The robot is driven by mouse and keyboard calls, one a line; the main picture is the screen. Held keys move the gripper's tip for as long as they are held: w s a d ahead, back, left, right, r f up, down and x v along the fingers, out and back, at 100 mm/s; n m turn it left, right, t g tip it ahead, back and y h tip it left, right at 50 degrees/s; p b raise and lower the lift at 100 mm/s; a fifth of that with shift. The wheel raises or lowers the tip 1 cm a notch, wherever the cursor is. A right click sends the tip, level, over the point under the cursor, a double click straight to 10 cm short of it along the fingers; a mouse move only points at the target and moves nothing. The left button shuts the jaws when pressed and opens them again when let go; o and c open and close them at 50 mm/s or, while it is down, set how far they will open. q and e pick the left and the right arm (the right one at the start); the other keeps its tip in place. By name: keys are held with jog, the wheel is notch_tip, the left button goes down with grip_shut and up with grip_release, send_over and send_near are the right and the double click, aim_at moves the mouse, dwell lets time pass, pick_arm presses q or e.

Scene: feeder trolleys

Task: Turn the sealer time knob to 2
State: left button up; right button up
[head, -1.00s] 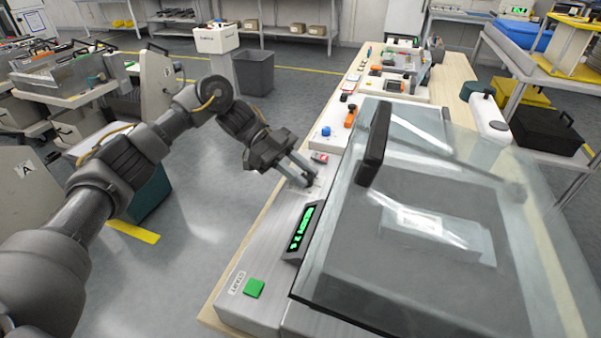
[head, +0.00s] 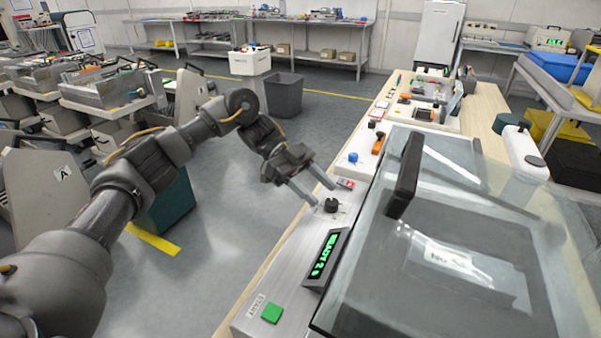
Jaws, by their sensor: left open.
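The sealer (head: 290,281) stands on the wooden bench with a glass lid over its right part. A small black knob (head: 331,205) sits on its front panel, behind the green-lit display (head: 325,258). The knob's scale is too small to read. My left gripper (head: 325,194) is open and empty. Its fingertips are just behind and above the knob, and it is not gripped. My right gripper is not in view.
A green START button (head: 272,313) is at the panel's near end. A blue knob (head: 353,157), a red switch (head: 345,184) and an orange-handled lever (head: 379,144) lie farther back. The black lid handle (head: 404,176) rises right of the gripper.

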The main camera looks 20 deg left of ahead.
pick_arm(q)
jog(key=v, duration=0.7)
jog(key=shift+a, duration=0.3)
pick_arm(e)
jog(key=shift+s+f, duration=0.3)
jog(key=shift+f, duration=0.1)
pick_arm(q)
jog(key=shift+r, duration=0.1)
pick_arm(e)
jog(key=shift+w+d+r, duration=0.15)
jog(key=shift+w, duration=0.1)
